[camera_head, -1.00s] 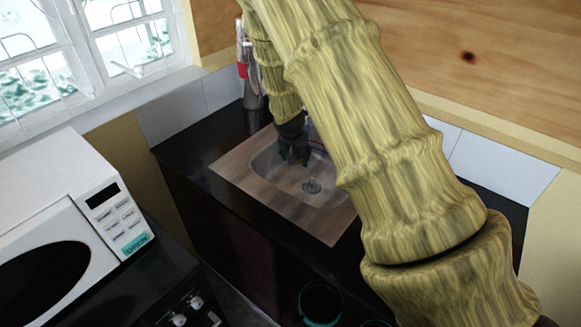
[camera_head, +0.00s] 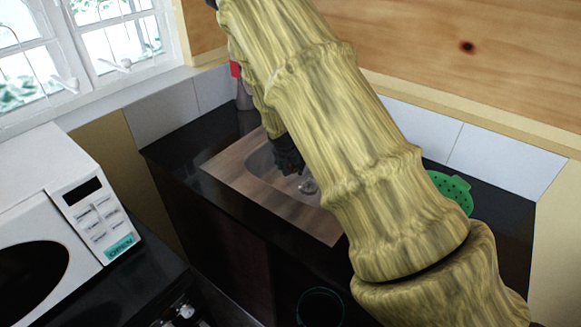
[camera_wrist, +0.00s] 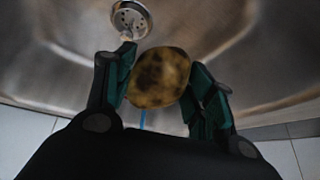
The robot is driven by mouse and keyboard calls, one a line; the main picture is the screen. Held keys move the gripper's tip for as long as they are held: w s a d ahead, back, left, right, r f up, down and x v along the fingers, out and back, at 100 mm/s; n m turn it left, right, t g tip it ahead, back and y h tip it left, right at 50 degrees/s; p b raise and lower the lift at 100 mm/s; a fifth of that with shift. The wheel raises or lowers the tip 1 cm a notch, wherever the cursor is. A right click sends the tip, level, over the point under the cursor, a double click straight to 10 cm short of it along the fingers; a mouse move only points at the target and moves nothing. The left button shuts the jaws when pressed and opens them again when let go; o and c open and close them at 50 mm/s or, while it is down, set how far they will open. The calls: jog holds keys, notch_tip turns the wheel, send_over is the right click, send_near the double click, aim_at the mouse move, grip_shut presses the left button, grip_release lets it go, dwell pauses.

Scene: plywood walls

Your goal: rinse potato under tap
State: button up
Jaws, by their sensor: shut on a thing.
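The potato (camera_wrist: 159,77) is brown and mottled with dark patches. In the wrist view it sits between the two fingers of my gripper (camera_wrist: 162,85), which is shut on it. My gripper also shows in the head view (camera_head: 288,160), low over the sink basin (camera_head: 262,160). The round metal drain (camera_wrist: 131,18) lies beyond the potato in the wrist view. The potato cannot be made out in the head view. The tap is hidden behind my arm, and I cannot tell whether water runs.
A white microwave (camera_head: 60,215) stands at the left. A green perforated item (camera_head: 452,190) lies on the dark counter right of my arm. A grey bottle with red (camera_head: 243,92) stands behind the sink by the wall. Windows and a plywood wall are behind.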

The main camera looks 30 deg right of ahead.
jog(key=w+d+f+b, duration=0.1)
jog(key=w+d+f, duration=0.1)
jog(key=w+d, duration=0.6)
jog(key=shift+w+d+f, duration=0.3)
jog(key=shift+w, duration=0.2)
dwell(0.6)
jog(key=shift+s+d, duration=0.15)
jog(key=shift+d, duration=0.05)
dwell(0.6)
jog(key=shift+s+d, duration=0.2)
jog(key=shift+s, duration=0.05)
jog(key=shift+w+a, duration=0.15)
jog(key=shift+w+a+b, duration=0.25)
jog(key=shift+a+b, duration=0.05)
jog(key=shift+s+d, duration=0.15)
jog(key=shift+d, duration=0.05)
dwell(0.5)
jog(key=shift+s+d, duration=0.25)
jog(key=shift+d, duration=0.05)
